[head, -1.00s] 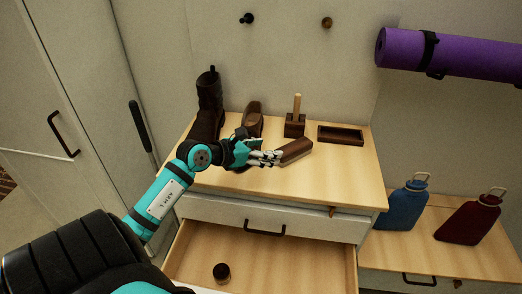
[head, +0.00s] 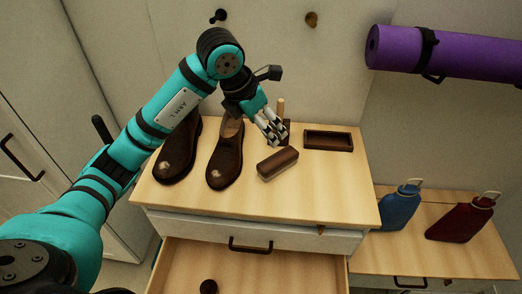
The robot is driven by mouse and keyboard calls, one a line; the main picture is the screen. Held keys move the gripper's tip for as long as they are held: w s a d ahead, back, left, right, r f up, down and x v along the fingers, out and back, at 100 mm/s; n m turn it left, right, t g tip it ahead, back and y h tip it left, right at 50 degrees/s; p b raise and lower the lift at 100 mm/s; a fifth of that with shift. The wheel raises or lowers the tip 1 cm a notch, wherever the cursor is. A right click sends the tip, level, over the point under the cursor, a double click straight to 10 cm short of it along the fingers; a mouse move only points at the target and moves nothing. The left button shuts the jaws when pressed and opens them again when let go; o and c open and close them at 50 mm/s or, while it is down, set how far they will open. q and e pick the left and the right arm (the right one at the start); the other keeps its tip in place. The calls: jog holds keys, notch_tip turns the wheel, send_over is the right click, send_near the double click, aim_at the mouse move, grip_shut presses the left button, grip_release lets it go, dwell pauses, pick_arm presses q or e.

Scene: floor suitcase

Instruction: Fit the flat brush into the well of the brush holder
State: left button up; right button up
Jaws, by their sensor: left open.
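The flat brush (head: 278,163), a brown rounded block, lies on the wooden cabinet top in front of the other items. The brush holder (head: 341,150) is the dark rectangular tray behind it to the right; its shallow well looks empty. My left gripper (head: 271,137) is open and empty, with its pale fingers pointing down just behind and above the brush, seemingly apart from it. It stands left of the holder and partly hides a small dark block with an upright wooden stick (head: 281,107). My right gripper is out of view.
Two brown shoes (head: 226,158) (head: 178,155) stand left of the brush. The drawer (head: 250,266) below is open, with a small dark round item (head: 208,287) inside. Blue (head: 399,208) and red (head: 463,219) bottles stand on the lower surface at right. The cabinet top's right front is clear.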

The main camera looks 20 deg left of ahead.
pick_arm(q)
send_near(278, 158)
jog(key=x, duration=0.2)
jog(key=p+x, duration=0.1)
jog(key=shift+w+d+f, duration=0.2)
jog(key=shift+d+f, duration=0.05)
jog(key=shift+d, duration=0.2)
jog(key=x, duration=0.1)
jog(key=p+x, duration=0.1)
jog(key=x, duration=0.3)
jog(key=shift+s+a+f+p, duration=0.1)
jog(key=shift+a+f+p, duration=0.15)
jog(key=shift+a+p, duration=0.1)
jog(key=shift+f, duration=0.2)
jog(key=c, duration=1.3)
jog(key=shift+c, duration=0.7)
jog(key=shift+r, duration=0.1)
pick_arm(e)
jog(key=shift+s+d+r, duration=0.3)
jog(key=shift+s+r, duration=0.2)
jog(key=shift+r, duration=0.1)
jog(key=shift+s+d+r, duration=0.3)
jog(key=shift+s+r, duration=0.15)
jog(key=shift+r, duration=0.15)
pick_arm(q)
jog(key=shift+r, duration=0.1)
